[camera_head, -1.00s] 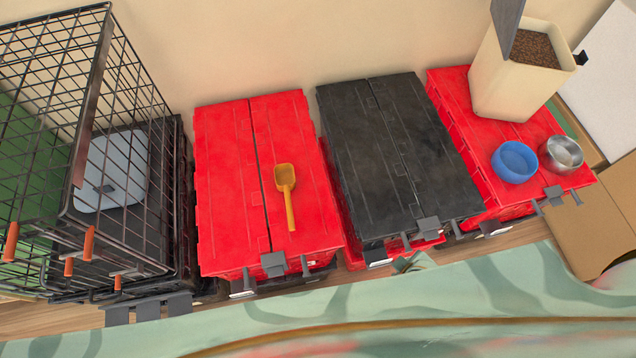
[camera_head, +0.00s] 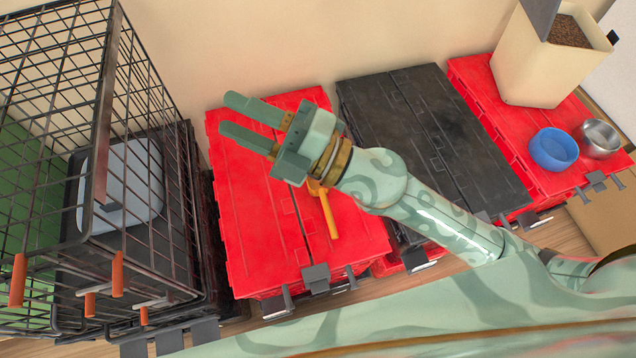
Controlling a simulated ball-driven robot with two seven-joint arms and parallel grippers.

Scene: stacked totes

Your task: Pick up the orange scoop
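The orange scoop (camera_head: 329,213) lies on the red tote lid (camera_head: 250,220) left of centre. Its handle points toward the front, and its bowl is mostly hidden behind my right gripper and wrist. My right gripper (camera_head: 228,116) reaches in from the right above this lid. Its two fingers are apart with nothing between them, and they point to the left, beyond the scoop. I cannot tell its height above the lid. My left gripper is not in view.
A wire cage (camera_head: 105,150) stands at the left. A black tote (camera_head: 430,130) is under my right arm. On the right red tote (camera_head: 478,90) are a food bin (camera_head: 535,70), a blue bowl (camera_head: 553,149) and a metal bowl (camera_head: 601,138).

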